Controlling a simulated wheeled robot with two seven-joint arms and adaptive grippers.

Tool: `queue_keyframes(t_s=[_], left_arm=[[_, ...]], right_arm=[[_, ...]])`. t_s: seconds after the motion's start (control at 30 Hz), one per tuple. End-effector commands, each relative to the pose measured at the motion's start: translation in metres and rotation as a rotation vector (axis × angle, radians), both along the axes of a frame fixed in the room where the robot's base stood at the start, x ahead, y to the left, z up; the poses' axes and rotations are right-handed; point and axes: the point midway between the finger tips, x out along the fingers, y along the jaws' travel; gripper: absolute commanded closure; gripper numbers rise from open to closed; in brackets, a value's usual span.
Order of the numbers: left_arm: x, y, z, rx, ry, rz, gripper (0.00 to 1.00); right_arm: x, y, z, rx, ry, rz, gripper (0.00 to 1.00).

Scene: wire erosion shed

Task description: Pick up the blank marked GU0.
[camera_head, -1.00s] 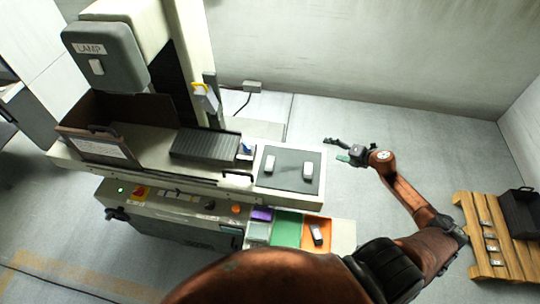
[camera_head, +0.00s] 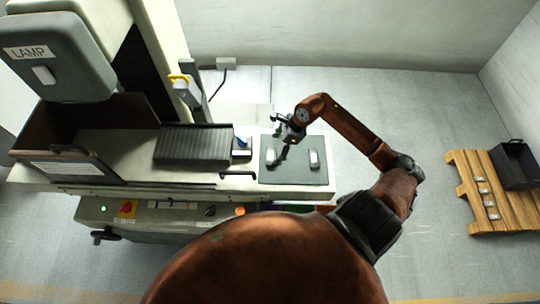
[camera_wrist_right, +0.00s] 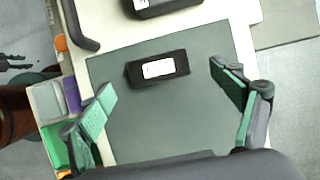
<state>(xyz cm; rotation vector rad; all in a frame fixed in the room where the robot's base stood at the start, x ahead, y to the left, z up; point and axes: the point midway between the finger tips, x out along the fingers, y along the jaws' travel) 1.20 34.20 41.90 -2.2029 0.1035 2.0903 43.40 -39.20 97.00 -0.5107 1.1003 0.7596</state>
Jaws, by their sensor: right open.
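Two small blanks lie apart on the dark mat (camera_head: 290,180), a left one (camera_head: 271,157) and a right one (camera_head: 314,159). My right gripper (camera_head: 283,142) is above the mat by the left blank. In the right wrist view a dark blank with a white label (camera_wrist_right: 158,68) lies flat on the mat, ahead of and between the spread green-padded fingers of my right gripper (camera_wrist_right: 165,105), touching neither. Its marking is too small to read. The gripper is empty. A dark fingered part, apparently my left gripper (camera_wrist_right: 14,63), shows small at the wrist view's left edge.
A handle (camera_head: 237,176) sits at the machine's front edge. Colored bins (camera_wrist_right: 50,100) lie beside the mat. A pallet (camera_head: 470,180) stands far right.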

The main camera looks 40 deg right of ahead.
Motion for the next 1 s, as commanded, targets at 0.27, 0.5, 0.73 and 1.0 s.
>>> queue_keyframes(t_s=[0.27, 0.5, 0.73, 1.0], left_arm=[[0.039, 0.0, 0.012, 0.0, -0.047, -0.01, 0.6], [0.047, -0.001, 0.013, -0.003, -0.059, -0.012, 0.6], [0.033, -0.003, 0.011, -0.004, -0.041, -0.008, 0.6], [0.026, -0.003, 0.011, -0.004, -0.032, -0.006, 0.6]], right_arm=[[0.005, 0.009, -0.033, 0.004, 0.003, -0.005, 0.15], [0.006, 0.01, -0.038, 0.0, 0.002, -0.005, 0.15], [0.006, 0.009, -0.038, 0.001, 0.002, -0.006, 0.27], [0.005, 0.009, -0.038, 0.001, 0.002, -0.006, 0.45]])
